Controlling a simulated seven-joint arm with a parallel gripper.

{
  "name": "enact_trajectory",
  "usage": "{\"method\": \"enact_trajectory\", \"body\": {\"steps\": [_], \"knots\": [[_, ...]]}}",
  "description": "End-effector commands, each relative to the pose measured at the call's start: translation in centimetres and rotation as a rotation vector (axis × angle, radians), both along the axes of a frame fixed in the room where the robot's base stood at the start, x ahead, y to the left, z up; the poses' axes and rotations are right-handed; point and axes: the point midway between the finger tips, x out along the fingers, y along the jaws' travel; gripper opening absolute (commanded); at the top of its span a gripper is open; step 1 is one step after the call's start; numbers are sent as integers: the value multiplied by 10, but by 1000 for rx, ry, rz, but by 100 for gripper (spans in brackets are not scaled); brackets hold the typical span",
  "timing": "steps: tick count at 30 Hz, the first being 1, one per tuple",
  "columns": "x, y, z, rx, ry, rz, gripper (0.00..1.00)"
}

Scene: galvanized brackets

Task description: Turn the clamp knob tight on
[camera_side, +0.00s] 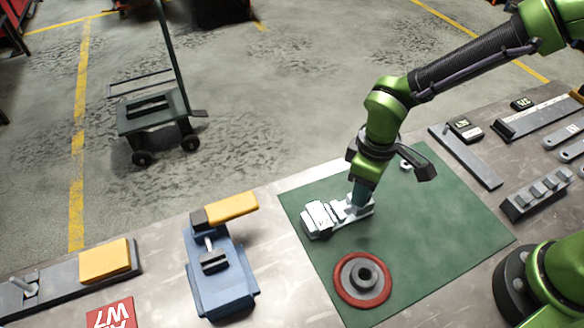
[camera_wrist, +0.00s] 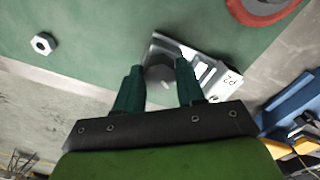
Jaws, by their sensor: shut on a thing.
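A pale galvanized bracket assembly (camera_side: 325,217) lies on the green mat (camera_side: 440,215). My gripper (camera_side: 359,196) points down at its right end, with its fingertips low against it. In the wrist view my two dark green fingers (camera_wrist: 160,72) stand on either side of a dark grey round knob (camera_wrist: 159,76) on the bracket (camera_wrist: 205,68). The gripper is shut on this knob. In the side view the fingers hide the knob. How tight the knob sits cannot be told.
A red ring with a grey hub (camera_side: 345,289) lies on the mat in front. A loose hex nut (camera_side: 406,164) lies behind my gripper and shows in the wrist view (camera_wrist: 43,43). A blue vise (camera_side: 218,280) stands left; bars and blocks (camera_side: 535,193) line the right.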

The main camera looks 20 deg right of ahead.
Motion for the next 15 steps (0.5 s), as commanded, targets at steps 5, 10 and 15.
{"method": "enact_trajectory", "body": {"steps": [5, 10, 15], "knots": [[0, -1, 0, -1, 2, 311, 8], [0, -1, 0, -1, 1, 520, 8], [0, -1, 0, -1, 1, 561, 8]]}}
